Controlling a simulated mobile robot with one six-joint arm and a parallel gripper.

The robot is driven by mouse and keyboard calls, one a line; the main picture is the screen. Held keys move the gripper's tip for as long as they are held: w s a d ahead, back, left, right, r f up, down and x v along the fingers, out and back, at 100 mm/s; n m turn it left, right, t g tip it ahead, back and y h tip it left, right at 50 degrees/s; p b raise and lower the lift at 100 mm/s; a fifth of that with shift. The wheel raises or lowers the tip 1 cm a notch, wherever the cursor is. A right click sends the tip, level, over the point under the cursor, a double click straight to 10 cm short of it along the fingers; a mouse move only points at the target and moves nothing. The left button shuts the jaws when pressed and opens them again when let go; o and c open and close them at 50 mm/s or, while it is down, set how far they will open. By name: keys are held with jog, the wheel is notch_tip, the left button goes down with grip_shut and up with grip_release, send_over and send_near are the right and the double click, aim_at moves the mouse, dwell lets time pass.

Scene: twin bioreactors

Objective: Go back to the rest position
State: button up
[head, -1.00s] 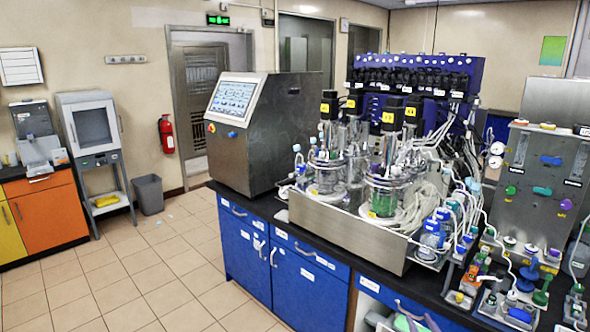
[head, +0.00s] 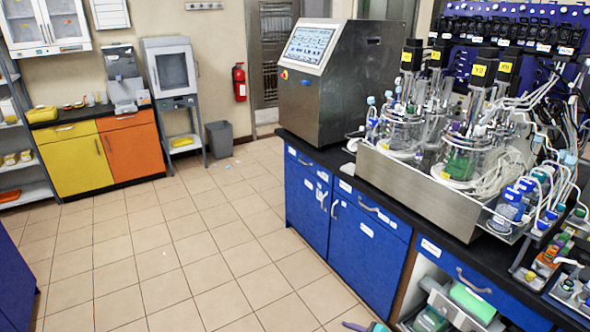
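My gripper is not in view. The twin bioreactors stand at the right on the bench: glass vessels (head: 465,155) with dark motors carrying yellow labels, in a steel tray (head: 420,188) with many tubes. A steel control cabinet with a lit screen (head: 312,45) stands on the bench to their left. A small teal and pinkish thing (head: 368,327) shows at the bottom edge; I cannot tell what it is.
The tiled floor (head: 190,240) is open in the middle and left. The blue bench cabinets (head: 368,245) bound it on the right, with an open shelf bay at lower right. A grey bin (head: 219,139), yellow and orange cupboards (head: 100,152) and a blue edge (head: 15,270) stand left.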

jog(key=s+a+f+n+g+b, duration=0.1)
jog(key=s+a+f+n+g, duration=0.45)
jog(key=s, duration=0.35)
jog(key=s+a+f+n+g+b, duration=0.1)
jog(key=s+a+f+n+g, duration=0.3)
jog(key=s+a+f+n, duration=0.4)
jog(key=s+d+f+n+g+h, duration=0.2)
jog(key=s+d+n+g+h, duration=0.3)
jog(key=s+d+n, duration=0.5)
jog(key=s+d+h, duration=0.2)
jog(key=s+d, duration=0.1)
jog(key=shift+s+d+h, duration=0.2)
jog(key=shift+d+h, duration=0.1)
